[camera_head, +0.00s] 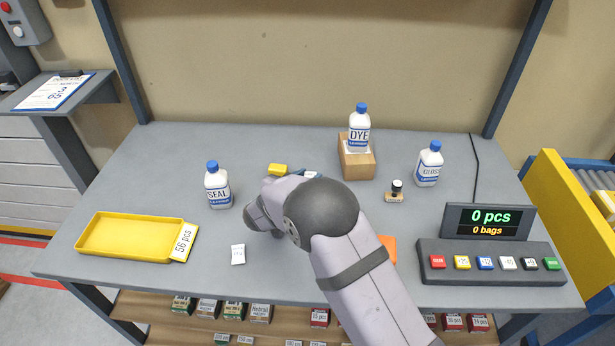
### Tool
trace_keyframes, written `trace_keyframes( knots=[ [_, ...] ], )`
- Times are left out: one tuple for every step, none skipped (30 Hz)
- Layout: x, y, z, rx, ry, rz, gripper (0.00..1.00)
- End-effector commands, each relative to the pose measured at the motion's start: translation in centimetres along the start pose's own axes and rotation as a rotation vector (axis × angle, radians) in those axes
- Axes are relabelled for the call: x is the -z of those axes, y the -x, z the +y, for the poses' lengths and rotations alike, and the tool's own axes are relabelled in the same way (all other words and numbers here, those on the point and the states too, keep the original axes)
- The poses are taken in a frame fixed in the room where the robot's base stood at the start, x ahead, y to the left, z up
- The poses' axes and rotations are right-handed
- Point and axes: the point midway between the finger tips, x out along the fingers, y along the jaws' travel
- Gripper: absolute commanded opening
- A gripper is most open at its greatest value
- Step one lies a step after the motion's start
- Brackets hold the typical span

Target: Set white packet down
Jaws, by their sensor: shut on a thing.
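A small white packet (238,254) with faint print lies on the grey table, in front of the SEAL bottle and right of the yellow tray. My arm reaches in from the lower right, and its wrist is behind and to the right of this packet, with a visible gap between them. My gripper's fingers are hidden by my own wrist and forearm. I cannot see whether they touch the table or what is between them.
A yellow tray (124,255) marked 56 pcs is at left. A yellow item (278,169), stamp (395,193), orange item (389,246) and button panel (490,277) are near my arm.

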Motion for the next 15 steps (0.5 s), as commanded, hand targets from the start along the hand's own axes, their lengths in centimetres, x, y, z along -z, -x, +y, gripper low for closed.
trace_keyframes(
  knots=[
    [-0.07, -0.04, 0.00, 0.000, 0.000, 0.000, 0.35],
    [-0.05, -0.03, 0.00, 0.000, 0.000, 0.000, 0.42],
    [-0.05, -0.03, 0.00, 0.000, 0.000, 0.000, 0.49],
    [-0.05, -0.03, 0.00, 0.000, 0.000, 0.000, 0.49],
    [-0.05, -0.03, 0.00, 0.000, 0.000, 0.000, 0.49],
    [-0.05, -0.02, 0.00, 0.000, 0.000, 0.000, 0.49],
    [-0.05, -0.02, 0.00, 0.000, 0.000, 0.000, 0.49],
    [-0.05, -0.02, 0.00, 0.000, 0.000, 0.000, 0.49],
    [-0.05, -0.02, 0.00, 0.000, 0.000, 0.000, 0.49],
    [-0.05, -0.02, 0.00, 0.000, 0.000, 0.000, 0.49],
    [-0.04, -0.02, 0.00, 0.000, 0.000, 0.000, 0.49],
    [0.01, 0.00, 0.00, 0.000, 0.000, 0.000, 0.49],
    [0.08, 0.03, 0.00, 0.000, 0.000, 0.000, 0.49],
    [0.18, 0.07, 0.00, 0.000, -0.001, 0.000, 0.49],
    [0.33, 0.17, -0.01, 0.000, -0.001, 0.000, 0.49]
  ],
)
